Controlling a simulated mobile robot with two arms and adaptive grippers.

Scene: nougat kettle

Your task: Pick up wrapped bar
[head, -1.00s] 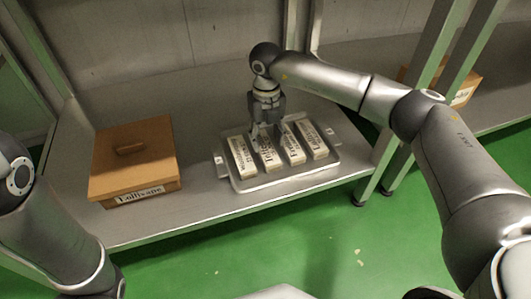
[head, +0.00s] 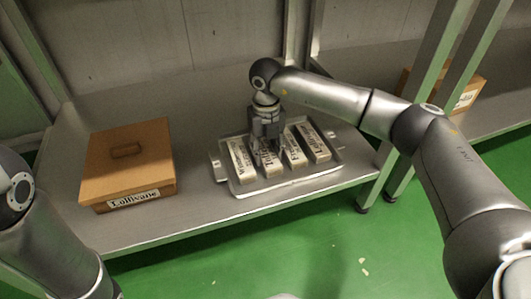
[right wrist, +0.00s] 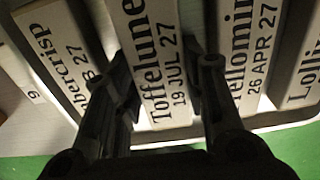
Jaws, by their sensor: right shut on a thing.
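Several white wrapped bars with black lettering lie side by side on a metal tray (head: 290,187). My right gripper (head: 265,145) points down over the second bar from the left. In the right wrist view its two fingers (right wrist: 166,80) are shut on the sides of this bar, the Toffelune bar (right wrist: 150,45), dated 19 JUL 27. The bar also shows in the head view (head: 269,166), its far end hidden by the gripper. I cannot tell any gap between it and the tray. My left gripper is out of view; only part of its arm shows.
Close neighbours are a bar ending "bercrisp" (right wrist: 62,45) on the left and one reading "ellomin" (right wrist: 250,50) on the right. A brown lidded box labelled Lollivane (head: 128,170) stands left on the metal shelf. Shelf posts (head: 430,90) rise at right.

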